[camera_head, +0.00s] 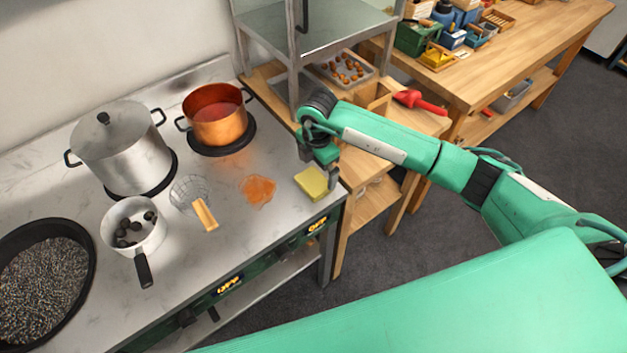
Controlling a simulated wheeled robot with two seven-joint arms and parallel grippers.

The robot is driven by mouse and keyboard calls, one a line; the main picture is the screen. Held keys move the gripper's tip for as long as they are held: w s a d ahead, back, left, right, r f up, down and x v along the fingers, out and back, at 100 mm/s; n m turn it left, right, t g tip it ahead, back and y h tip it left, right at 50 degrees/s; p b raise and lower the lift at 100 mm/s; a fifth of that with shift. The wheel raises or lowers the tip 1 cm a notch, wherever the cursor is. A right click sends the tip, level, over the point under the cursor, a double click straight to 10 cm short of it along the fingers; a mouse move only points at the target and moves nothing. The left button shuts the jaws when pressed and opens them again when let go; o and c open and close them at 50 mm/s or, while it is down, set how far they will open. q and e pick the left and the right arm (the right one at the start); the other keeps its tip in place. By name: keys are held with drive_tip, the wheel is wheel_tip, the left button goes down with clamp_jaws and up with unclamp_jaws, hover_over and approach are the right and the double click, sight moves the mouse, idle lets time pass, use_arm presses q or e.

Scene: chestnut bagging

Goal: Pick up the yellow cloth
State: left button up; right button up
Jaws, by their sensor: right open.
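The yellow cloth (311,184) is a small, thick, folded-looking square. It lies flat on the steel counter (230,248) close to its right front corner. My right gripper (325,170) points down at the cloth's upper right edge, just above or beside it. Its jaws are open and hold nothing that I can see. The fingertips are small and dark here, so I cannot tell whether they touch the cloth. My left gripper is not in view.
An orange spill (258,191) lies left of the cloth. Further left are a wire strainer (205,214), a copper pot (216,122), a steel pot (122,153), a white saucepan (133,230) and a dark pan (75,228). A red scoop (420,102) lies on the wooden table behind my right arm.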

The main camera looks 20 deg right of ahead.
sight(318, 178)
wheel_tip(318, 178, down, 3)
drive_tip(key=shift+d+f+p, duration=0.15)
drive_tip(key=shift+f+p, duration=0.05)
drive_tip(key=shift+p, duration=0.45)
drive_tip(key=shift+f, duration=0.3)
drive_tip(key=c, duration=0.8)
drive_tip(key=shift+r, duration=0.15)
wheel_tip(318, 178, up, 20)
drive_tip(key=b, duration=0.4)
drive_tip(key=shift+b, duration=0.4)
